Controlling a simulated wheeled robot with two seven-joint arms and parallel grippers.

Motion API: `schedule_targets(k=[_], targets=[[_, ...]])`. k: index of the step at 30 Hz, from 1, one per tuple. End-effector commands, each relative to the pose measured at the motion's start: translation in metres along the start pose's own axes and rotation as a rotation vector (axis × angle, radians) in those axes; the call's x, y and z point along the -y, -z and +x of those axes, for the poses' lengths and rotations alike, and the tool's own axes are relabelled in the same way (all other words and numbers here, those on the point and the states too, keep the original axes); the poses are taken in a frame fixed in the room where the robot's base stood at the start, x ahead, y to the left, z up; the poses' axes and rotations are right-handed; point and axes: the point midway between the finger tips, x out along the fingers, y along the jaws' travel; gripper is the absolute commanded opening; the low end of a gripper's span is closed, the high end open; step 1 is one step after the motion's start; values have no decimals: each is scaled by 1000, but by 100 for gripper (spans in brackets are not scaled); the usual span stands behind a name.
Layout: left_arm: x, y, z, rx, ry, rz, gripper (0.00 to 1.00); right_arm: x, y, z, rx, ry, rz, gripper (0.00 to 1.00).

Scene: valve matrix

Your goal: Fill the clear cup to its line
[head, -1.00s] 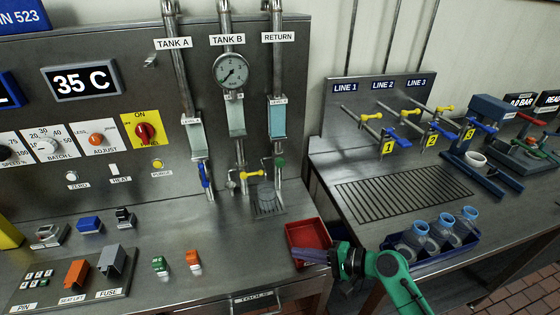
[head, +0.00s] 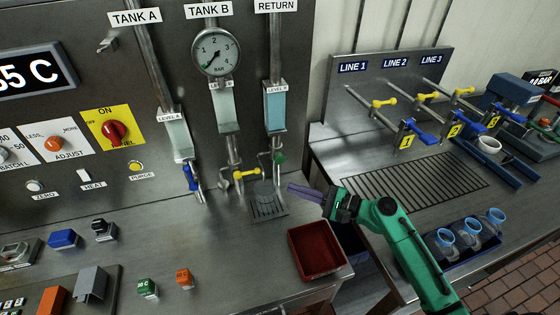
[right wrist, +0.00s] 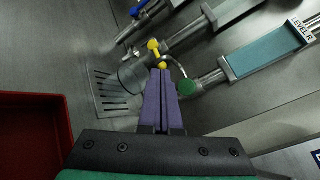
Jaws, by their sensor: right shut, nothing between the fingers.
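The clear cup (head: 263,193) stands upright on the small drain grate (head: 268,210) below the outlet pipes. It also shows in the right wrist view (right wrist: 133,75), just left of my fingertips. I cannot make out its line or any liquid in it. A yellow valve handle (head: 246,175) sits left of the cup and a green knob (head: 279,158) above it on the pipes. My right gripper (head: 291,188) has purple fingers, shut and empty, pointing at the cup from the right. In the wrist view its tips (right wrist: 163,74) overlap the yellow handle and pipe; contact cannot be told. My left gripper is out of view.
A blue valve handle (head: 190,177) is under Tank A. A pressure gauge (head: 215,52) hangs above. A second bench with a slotted grate (head: 400,190) and several blue-rimmed jars stands right.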

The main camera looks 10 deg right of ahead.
Motion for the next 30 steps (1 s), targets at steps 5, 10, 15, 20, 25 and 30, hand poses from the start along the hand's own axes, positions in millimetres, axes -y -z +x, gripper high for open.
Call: schedule_targets(k=[5,10,15,20,25,30], targets=[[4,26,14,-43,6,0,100,12,16,18,0,2,-3,0],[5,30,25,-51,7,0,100,24,28,36,-1,1,-4,0],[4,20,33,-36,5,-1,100,34,37,49,0,1,-1,0],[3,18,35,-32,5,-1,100,39,39,54,-1,0,-2,0],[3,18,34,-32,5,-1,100,39,39,54,-1,-1,-1,0],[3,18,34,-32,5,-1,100,39,39,53,-1,-1,-1,0]])
